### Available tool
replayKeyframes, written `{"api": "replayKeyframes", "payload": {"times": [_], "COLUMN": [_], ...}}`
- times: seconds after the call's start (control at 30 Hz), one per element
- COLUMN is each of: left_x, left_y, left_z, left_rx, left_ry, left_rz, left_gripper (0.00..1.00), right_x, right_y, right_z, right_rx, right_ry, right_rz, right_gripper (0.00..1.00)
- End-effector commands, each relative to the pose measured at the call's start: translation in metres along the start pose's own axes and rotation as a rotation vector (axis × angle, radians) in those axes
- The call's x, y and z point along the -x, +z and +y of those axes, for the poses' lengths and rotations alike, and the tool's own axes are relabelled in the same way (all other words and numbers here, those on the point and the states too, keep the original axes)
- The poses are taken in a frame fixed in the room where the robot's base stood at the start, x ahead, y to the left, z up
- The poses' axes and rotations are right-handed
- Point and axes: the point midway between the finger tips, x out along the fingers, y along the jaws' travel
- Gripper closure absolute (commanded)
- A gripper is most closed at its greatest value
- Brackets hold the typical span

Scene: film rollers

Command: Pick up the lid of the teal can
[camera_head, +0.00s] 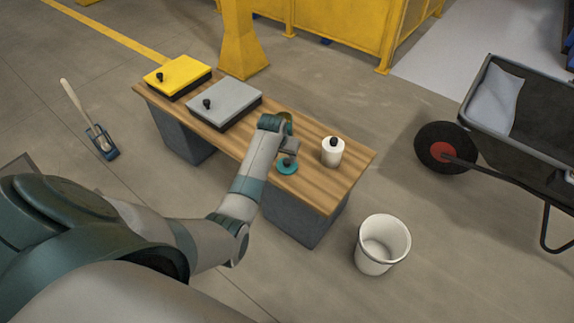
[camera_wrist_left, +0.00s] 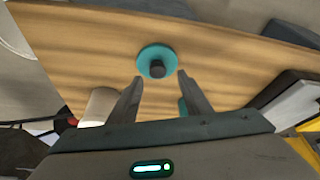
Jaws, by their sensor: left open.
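The teal lid (camera_head: 287,169) with its black knob lies near the front edge of the wooden bench. It shows whole in the left wrist view (camera_wrist_left: 146,53), just beyond my fingertips. My left gripper (camera_head: 288,154) is over the lid and close to the knob in the head view. In the left wrist view my left gripper (camera_wrist_left: 161,77) is open and empty, with the knob a little ahead of the gap. A bit of another teal thing (camera_wrist_left: 183,106) shows beside the right finger, mostly hidden. My right gripper is out of view.
A white can with a black knob (camera_head: 332,154) stands right of my gripper. A grey box (camera_head: 226,103) and a yellow box (camera_head: 178,74) sit at the bench's left. A white bin (camera_head: 382,243) and a wheelbarrow (camera_head: 520,115) stand on the floor at right.

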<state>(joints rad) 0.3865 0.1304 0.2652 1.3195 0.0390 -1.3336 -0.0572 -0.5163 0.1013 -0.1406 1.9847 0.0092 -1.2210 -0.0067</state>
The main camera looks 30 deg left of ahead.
Motion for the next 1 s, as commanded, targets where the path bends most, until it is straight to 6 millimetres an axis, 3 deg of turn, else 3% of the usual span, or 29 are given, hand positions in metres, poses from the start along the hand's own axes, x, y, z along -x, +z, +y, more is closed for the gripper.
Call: {"api": "replayKeyframes", "payload": {"times": [0.3,0.87,1.0], "left_x": [-0.036,-0.04,-0.04], "left_y": [0.006,0.005,0.005], "left_z": [0.004,0.004,0.004], "left_rx": [0.0,0.0,0.0], "left_ry": [0.001,0.001,0.001], "left_rz": [-0.001,0.0,0.0], "left_gripper": [0.56,0.56,0.89], "right_x": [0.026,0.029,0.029], "right_y": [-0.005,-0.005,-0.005], "right_z": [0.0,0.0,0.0], "right_rx": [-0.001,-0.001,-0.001], "right_ry": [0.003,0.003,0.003], "right_rz": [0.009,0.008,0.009], "right_gripper": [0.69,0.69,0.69]}}
